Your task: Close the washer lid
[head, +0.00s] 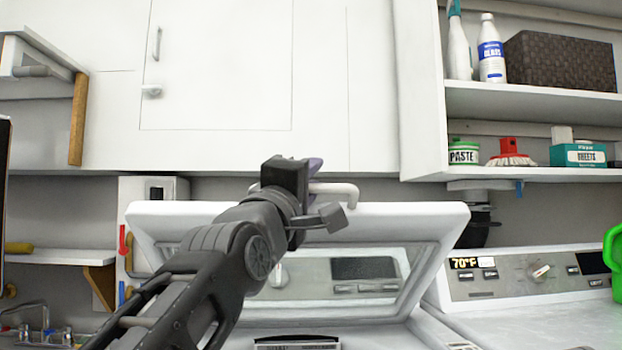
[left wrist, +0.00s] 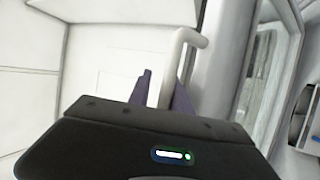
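The washer lid (head: 405,222) is a white panel with a glass window and stands raised and open above the washer. A pale bar handle (head: 343,189) sticks up at its top edge. My left gripper (head: 312,170) is at this handle. In the left wrist view the handle (left wrist: 180,48) runs down between the two dark purple fingertips (left wrist: 162,92). The fingers stand apart, with a small gap visible on the left side of the handle. Whether the right finger touches it is hard to tell. My right gripper is not in view.
A second machine with a control panel (head: 530,272) stands at the right, with a green jug (head: 613,262) on it. White cabinets (head: 215,70) are behind the lid. Shelves (head: 530,103) with bottles and a basket (head: 560,62) are at upper right. A faucet (head: 30,308) is at lower left.

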